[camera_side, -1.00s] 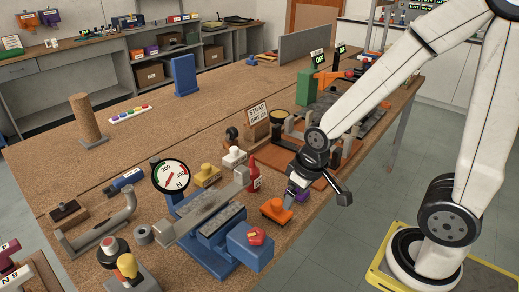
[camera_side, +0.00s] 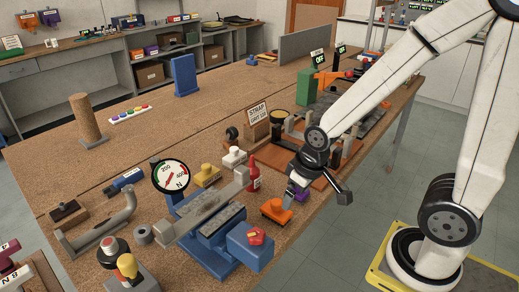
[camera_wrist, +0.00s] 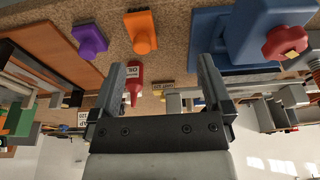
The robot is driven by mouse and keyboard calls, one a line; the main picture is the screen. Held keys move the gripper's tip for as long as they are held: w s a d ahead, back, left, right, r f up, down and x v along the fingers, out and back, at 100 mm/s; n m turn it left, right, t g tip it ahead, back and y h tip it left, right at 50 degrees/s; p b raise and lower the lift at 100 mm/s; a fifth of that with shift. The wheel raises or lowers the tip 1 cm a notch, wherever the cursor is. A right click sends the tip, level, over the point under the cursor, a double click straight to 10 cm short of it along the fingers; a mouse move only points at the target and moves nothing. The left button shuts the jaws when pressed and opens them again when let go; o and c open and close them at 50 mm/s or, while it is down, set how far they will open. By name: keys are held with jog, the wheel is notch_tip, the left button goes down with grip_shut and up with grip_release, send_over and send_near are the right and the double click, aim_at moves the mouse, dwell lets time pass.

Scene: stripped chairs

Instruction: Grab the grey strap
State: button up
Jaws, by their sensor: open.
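A mottled grey strip (camera_side: 222,217) lies on the blue clamping fixture (camera_side: 250,247) with the round dial, at the front of the bench; it looks like the grey strap, though I cannot be certain. My gripper (camera_side: 292,195) is low over the bench's near edge, right of the fixture and beside the orange block (camera_side: 277,210). In the wrist view my gripper (camera_wrist: 162,66) has its fingers wide apart with nothing held. The fixture's blue body (camera_wrist: 235,35) is beyond the right finger there, and I cannot make out the strip clearly.
A red bottle (camera_wrist: 134,80) shows between the fingers in the wrist view; the orange block (camera_wrist: 141,30) and a purple block (camera_wrist: 90,37) are near. A strap sign (camera_side: 257,113) stands behind. The bench's far middle is fairly clear.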

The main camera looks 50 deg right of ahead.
jog(key=shift+w+v, duration=0.75)
jog(key=shift+v, duration=2.55)
jog(key=w+d+m+g+y, duration=0.3)
jog(key=w+m+y, duration=1.3)
jog(key=m+y, duration=0.2)
jog(key=f, duration=0.5)
jog(key=shift+w+a, duration=0.15)
jog(key=shift+a, duration=0.15)
jog(key=shift+f, duration=2.85)
